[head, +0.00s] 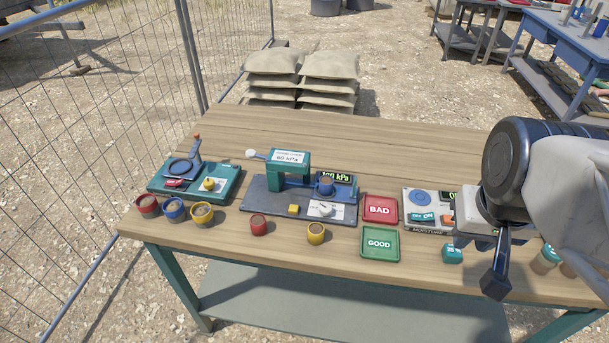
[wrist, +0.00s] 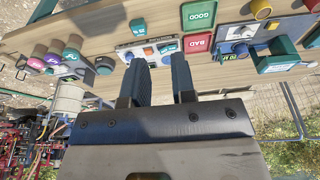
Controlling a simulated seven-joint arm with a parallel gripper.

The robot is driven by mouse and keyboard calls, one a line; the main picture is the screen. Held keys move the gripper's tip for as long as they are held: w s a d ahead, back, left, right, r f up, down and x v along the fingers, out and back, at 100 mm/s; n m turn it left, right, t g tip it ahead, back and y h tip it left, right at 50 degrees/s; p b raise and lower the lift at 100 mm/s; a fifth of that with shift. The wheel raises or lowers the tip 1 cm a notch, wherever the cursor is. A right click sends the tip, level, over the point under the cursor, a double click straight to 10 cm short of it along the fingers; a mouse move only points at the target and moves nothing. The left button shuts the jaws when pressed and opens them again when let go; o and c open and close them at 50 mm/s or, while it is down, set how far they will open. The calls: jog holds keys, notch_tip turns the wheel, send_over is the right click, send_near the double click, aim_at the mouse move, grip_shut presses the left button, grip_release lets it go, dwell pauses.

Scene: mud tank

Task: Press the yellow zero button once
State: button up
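Two small yellow buttons show in the head view, and their labels are too small for me to tell which is the zero button. One yellow block-like button (head: 293,209) sits on the dark base of the teal press (head: 289,163). Another yellow button (head: 209,184) sits on the teal device (head: 222,187) at the left. My gripper (wrist: 160,62) is open and empty in the wrist view, its fingers apart over the moisture meter side of the table. In the head view my gripper (head: 495,268) hangs at the right, well away from both yellow buttons.
A red BAD tray (head: 380,209), a green GOOD tray (head: 380,244) and the moisture meter (head: 424,213) lie between my gripper and the press. Several sample cups (head: 258,225) stand along the front. The table's back strip (head: 400,150) is clear. A wire fence (head: 120,80) stands left.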

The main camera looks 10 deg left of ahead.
grip_shut()
dwell(1.4)
